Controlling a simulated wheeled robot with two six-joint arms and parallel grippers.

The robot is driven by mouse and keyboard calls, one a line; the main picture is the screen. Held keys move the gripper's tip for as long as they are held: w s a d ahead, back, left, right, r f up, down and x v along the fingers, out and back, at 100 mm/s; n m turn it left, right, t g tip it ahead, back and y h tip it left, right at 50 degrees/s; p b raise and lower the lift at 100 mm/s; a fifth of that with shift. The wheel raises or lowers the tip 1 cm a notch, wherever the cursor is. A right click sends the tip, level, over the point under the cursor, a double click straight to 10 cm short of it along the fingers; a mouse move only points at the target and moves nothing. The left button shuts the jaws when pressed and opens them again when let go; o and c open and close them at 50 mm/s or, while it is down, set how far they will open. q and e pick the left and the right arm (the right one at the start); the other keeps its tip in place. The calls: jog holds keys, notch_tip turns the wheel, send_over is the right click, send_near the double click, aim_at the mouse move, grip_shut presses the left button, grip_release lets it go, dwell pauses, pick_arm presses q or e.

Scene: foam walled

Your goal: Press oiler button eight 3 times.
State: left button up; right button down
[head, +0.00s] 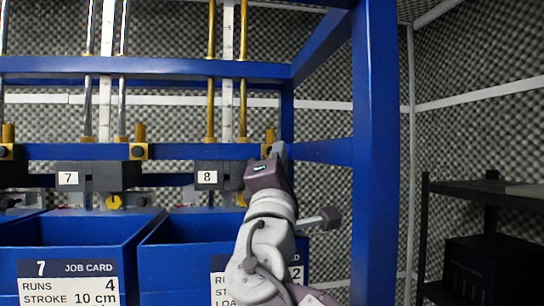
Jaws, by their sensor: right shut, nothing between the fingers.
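The number 8 plate (207,177) is on a dark block below two brass rods. To its right, a brass oiler (269,136) stands on the blue rail, and its front is largely covered by my right gripper (278,150). The oiler's button is hidden or too small to make out. My right gripper is shut and empty, its tips at or just in front of the oiler; I cannot tell whether they touch. My left gripper is not in view.
Station 7 has a similar brass oiler (138,151) with a dark button. Blue bins (75,240) with job cards stand below, in front of the rail. A thick blue post (375,150) rises right of my arm. A black shelf (485,187) stands at the far right.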

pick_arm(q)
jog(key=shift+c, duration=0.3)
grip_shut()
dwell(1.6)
